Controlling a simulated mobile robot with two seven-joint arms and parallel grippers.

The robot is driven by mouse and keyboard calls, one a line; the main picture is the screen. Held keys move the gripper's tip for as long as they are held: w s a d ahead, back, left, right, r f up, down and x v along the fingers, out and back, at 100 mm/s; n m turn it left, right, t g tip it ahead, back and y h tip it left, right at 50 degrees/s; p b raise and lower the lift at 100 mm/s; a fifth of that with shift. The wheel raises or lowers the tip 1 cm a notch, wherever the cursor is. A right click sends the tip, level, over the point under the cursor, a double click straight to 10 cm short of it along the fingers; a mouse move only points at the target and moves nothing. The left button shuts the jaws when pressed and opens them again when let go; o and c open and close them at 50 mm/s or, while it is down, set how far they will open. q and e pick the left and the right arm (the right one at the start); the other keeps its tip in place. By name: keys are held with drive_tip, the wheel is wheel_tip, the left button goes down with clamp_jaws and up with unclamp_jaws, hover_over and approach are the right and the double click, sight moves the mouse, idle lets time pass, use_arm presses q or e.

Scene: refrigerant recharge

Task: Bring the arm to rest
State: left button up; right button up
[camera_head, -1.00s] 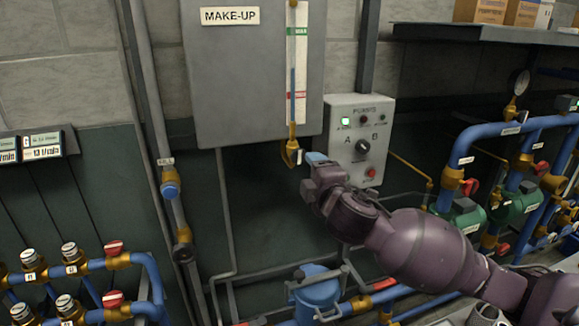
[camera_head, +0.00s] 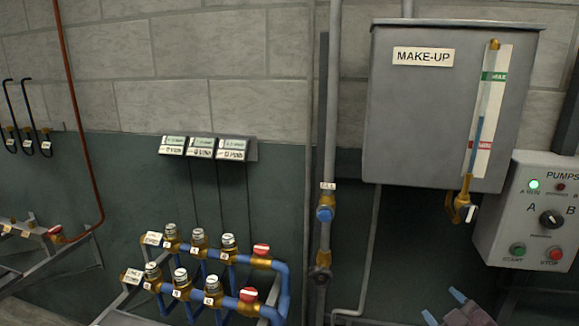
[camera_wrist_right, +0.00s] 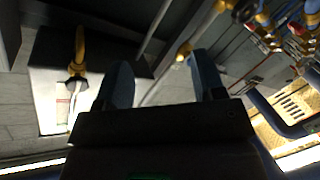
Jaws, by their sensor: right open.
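My left gripper is in neither view.
The tank's sight glass (camera_head: 482,115) has a yellow valve (camera_head: 461,205) under it. The pump panel (camera_head: 535,215) with a lit green lamp stands at right. A blue pipe manifold (camera_head: 272,312), a vertical pipe (camera_head: 329,120) and small displays (camera_head: 202,148) are left of the tank.

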drive_tip(key=s+a+f+m+g+h+b, duration=0.1)
drive_tip(key=s+f+m, duration=0.3)
drive_tip(key=s+f, duration=0.6)
drive_tip(key=s+a+f+m+g+h+b, duration=0.1)
drive_tip(key=s+a+f+m+g, duration=0.1)
drive_tip(key=s+f, duration=0.8)
wheel_tip(320, 180, down, 5)
drive_tip(key=m+g, duration=0.1)
drive_tip(key=m, duration=0.1)
drive_tip(key=shift+s+a+r+m+g, duration=0.2)
drive_tip(key=shift+s+m+g, duration=0.1)
drive_tip(key=shift+g, duration=0.1)
